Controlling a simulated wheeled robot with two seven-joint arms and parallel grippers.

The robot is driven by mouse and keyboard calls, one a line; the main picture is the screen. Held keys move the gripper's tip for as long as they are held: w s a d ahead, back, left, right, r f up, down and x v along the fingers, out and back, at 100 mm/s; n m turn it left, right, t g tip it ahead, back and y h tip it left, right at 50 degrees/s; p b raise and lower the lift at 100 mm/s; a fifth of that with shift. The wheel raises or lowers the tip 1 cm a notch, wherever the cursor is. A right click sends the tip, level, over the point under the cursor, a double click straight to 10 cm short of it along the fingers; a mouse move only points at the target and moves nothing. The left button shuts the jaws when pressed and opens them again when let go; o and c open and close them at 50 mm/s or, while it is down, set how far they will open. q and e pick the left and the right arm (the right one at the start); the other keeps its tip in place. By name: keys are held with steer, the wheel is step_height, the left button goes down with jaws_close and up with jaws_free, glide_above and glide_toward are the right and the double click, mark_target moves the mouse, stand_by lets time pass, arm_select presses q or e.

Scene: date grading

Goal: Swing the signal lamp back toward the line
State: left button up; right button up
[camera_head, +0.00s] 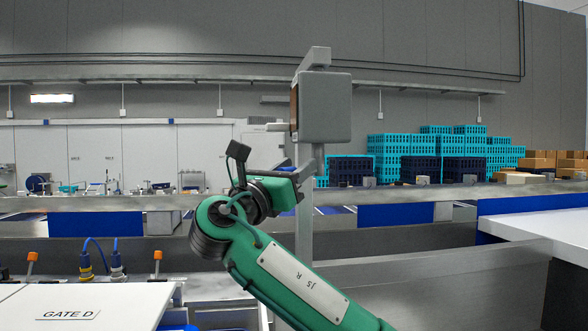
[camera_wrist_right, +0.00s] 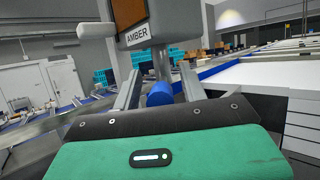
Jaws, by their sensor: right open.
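The signal lamp (camera_head: 326,108) is a grey box on a grey post, right of the middle in the head view. Its lens side is turned to the left there and shows only as a thin brown edge. In the right wrist view the lamp (camera_wrist_right: 152,32) shows an orange-brown lens above an AMBER label. A blue round grip (camera_wrist_right: 160,94) hangs below it. My right gripper (camera_wrist_right: 160,76) is open, with one finger on each side of the blue grip; I cannot tell whether they touch it. In the head view my right gripper (camera_head: 290,178) is just below the lamp, partly hidden by my wrist. My left gripper is out of view.
Metal rails and channels with blue panels (camera_head: 403,216) cross the scene behind my arm. A white GATE D panel (camera_head: 120,306) is at the lower left, with blue cables beside it. A white table (camera_head: 545,227) is at the right. Teal crates (camera_head: 392,150) are stacked behind.

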steer(key=b+v, duration=0.5)
steer(key=v, duration=0.8)
steer(key=shift+a, duration=0.3)
steer(key=shift+s+f, duration=0.1)
steer(key=shift+f, duration=0.05)
